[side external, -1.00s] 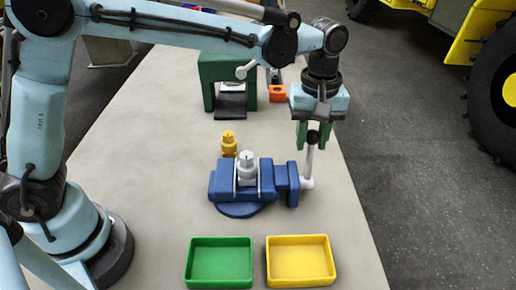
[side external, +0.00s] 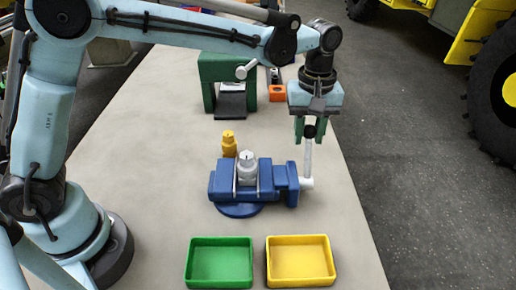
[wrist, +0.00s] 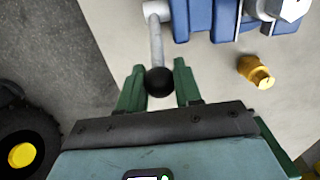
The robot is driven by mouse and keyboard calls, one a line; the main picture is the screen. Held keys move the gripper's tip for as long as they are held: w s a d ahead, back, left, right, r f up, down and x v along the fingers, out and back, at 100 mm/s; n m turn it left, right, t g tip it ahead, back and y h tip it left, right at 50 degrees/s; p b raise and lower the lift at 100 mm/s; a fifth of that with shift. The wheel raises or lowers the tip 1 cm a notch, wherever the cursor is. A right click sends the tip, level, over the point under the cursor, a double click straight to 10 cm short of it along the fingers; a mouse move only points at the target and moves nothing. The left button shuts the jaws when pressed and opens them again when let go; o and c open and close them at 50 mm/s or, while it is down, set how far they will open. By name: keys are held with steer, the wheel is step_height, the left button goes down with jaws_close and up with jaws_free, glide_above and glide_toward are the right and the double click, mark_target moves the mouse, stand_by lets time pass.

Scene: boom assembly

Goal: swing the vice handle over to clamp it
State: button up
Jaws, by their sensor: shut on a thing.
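The blue vice (side external: 224,182) stands on the bench with a silver fitting (side external: 246,172) between its jaws. Its grey handle (side external: 308,160) rises nearly upright from the white hub at the vice's right end. The handle's black ball end (side external: 310,131) is between the green fingers of my gripper (side external: 310,136). In the wrist view my gripper (wrist: 158,72) has a finger on each side of the black ball (wrist: 159,81), and the handle (wrist: 156,42) runs away to the blue vice (wrist: 192,22).
A brass fitting (side external: 229,146) stands just behind the vice. A green tray (side external: 220,286) and a yellow tray (side external: 301,285) lie in front. A green press-like frame (side external: 207,80) and an orange block (side external: 277,94) stand at the back. The bench's right edge is close to my gripper.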

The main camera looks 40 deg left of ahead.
steer(key=o, duration=0.5)
steer(key=shift+o, duration=0.2)
steer(key=shift+s+d, duration=0.1)
steer(key=c, duration=0.5)
steer(key=shift+w+a+f, duration=0.6)
steer(key=shift+w+a, duration=0.2)
steer(key=shift+a, duration=0.05)
steer(key=shift+c, duration=0.2)
